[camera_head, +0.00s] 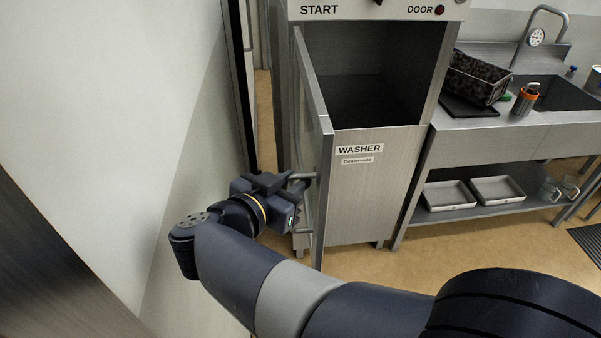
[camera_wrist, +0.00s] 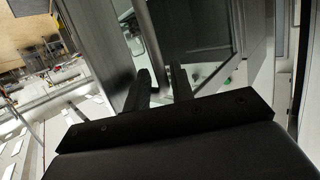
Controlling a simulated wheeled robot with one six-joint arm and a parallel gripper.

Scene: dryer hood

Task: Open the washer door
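The washer (camera_head: 375,185) stands in the middle of the head view, with its dark chamber (camera_head: 362,70) open to view above the front panel. Its door (camera_head: 318,108) is swung outward on the left side and seen nearly edge-on. My gripper (camera_head: 300,178) is on the outer, left side of the door at the door handle. In the wrist view the handle bar (camera_wrist: 150,42) runs down between the two fingers of my gripper (camera_wrist: 161,82), which look closed on it. The exact contact is dark and partly hidden.
A pale wall (camera_head: 110,100) is close on the left, beside my arm. A steel sink counter (camera_head: 500,130) with a black basket (camera_head: 477,78) and an orange-capped bottle (camera_head: 526,98) stands right of the washer. Tan floor (camera_head: 470,255) is clear in front of the counter.

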